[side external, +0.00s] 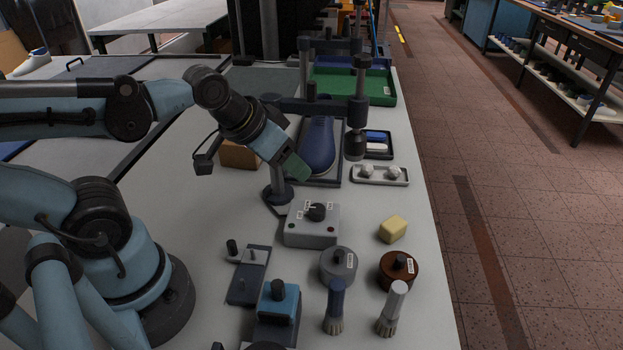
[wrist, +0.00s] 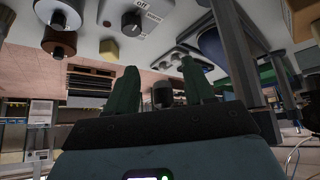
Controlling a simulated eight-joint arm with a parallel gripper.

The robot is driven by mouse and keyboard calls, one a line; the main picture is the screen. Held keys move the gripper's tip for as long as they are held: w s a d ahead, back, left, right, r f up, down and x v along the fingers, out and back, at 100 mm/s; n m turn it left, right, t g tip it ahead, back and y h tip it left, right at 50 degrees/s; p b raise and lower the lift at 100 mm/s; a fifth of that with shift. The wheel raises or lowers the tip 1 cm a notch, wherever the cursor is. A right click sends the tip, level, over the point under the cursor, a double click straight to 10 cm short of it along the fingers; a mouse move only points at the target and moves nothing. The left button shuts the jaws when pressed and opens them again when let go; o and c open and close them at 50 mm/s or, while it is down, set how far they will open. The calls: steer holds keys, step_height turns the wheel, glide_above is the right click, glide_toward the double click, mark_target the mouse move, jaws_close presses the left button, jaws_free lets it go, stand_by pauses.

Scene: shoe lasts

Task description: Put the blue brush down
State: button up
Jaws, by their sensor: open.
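The blue brush (side external: 336,305) stands upright on the bench in the side external view, bristles down, near the front. Nothing holds it. A brush with a pale handle (side external: 392,308) stands to its right, also bristles down. My gripper (side external: 297,168) is raised well behind the blue brush, next to the dark blue shoe last (side external: 317,146). In the wrist view its two green fingers (wrist: 160,85) are spread apart. A grey rounded part shows between them, but I cannot tell how far off it is. I cannot make out the blue brush in the wrist view.
A grey control box (side external: 312,226), a grey tin (side external: 338,265), a brown tin (side external: 397,270) and a yellow block (side external: 393,229) stand between my gripper and the brushes. A dark press stand (side external: 358,105) rises beside my gripper. The bench's right edge is near the brown tin.

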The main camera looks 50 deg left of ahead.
steer(key=s+d+f+n+g+h, duration=0.1)
steer(key=d+f+n+g+h, duration=0.35)
steer(key=d+n, duration=0.35)
steer(key=n+g+h, duration=0.5)
steer(key=n+h, duration=0.3)
steer(key=h, duration=0.1)
glide_toward(335, 280)
steer(key=d, duration=0.2)
steer(key=shift+t+y, duration=0.25)
steer(key=shift+s+x, duration=0.15)
steer(key=shift+x, duration=1.65)
steer(key=shift+s+x, duration=0.15)
steer(key=shift+x, duration=1.65)
steer(key=shift+a+f, duration=0.1)
steer(key=shift+c, duration=0.2)
jaws_close()
